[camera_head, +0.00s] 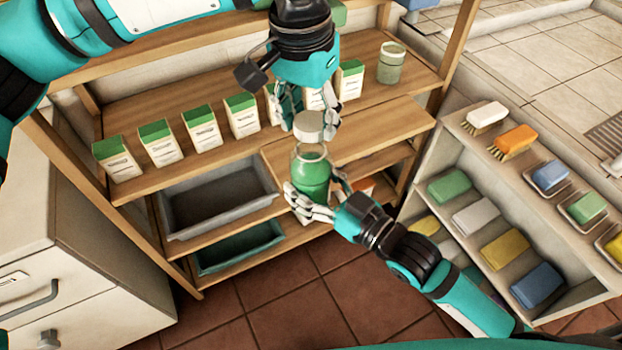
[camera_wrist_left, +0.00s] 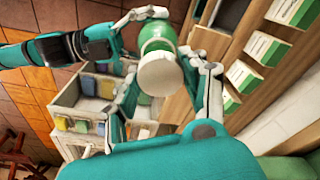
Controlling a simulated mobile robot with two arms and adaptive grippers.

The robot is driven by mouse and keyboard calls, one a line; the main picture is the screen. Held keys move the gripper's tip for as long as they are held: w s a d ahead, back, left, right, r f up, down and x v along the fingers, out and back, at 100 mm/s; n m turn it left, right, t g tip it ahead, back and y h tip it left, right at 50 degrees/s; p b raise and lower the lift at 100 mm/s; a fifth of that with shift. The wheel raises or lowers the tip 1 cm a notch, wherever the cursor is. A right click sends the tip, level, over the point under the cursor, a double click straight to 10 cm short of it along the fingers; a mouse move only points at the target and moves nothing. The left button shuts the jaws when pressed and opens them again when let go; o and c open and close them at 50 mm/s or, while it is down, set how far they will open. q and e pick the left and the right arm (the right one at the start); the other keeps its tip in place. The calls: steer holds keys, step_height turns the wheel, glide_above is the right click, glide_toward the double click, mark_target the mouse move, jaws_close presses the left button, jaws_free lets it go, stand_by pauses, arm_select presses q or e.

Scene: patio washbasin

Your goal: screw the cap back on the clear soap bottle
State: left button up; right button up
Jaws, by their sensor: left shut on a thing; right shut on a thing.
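The clear soap bottle (camera_head: 311,172) holds green liquid and is upright in the head view. My right gripper (camera_head: 313,198) is shut on its lower body from below right. The white cap (camera_head: 309,125) is at the bottle's mouth, in line with the neck. My left gripper (camera_head: 309,118) comes from above and is shut on the cap. In the left wrist view the cap (camera_wrist_left: 160,74) sits between the left fingers (camera_wrist_left: 162,85), with the green bottle (camera_wrist_left: 158,35) behind it. Whether cap and neck touch is hard to tell.
A wooden shelf (camera_head: 400,122) behind carries several green-topped cartons (camera_head: 199,127) and a green glass jar (camera_head: 391,63). Grey (camera_head: 218,203) and green bins (camera_head: 240,247) sit below. A pale rack (camera_head: 490,170) at right holds soaps and brushes. A white cabinet (camera_head: 85,290) stands at left.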

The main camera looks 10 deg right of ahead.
mark_target(311, 176)
arm_select(q)
steer(key=shift+s+f, duration=0.1)
steer(key=shift+f, duration=0.1)
stand_by(0.7)
steer(key=shift+f, duration=0.8)
steer(key=shift+f, duration=0.55)
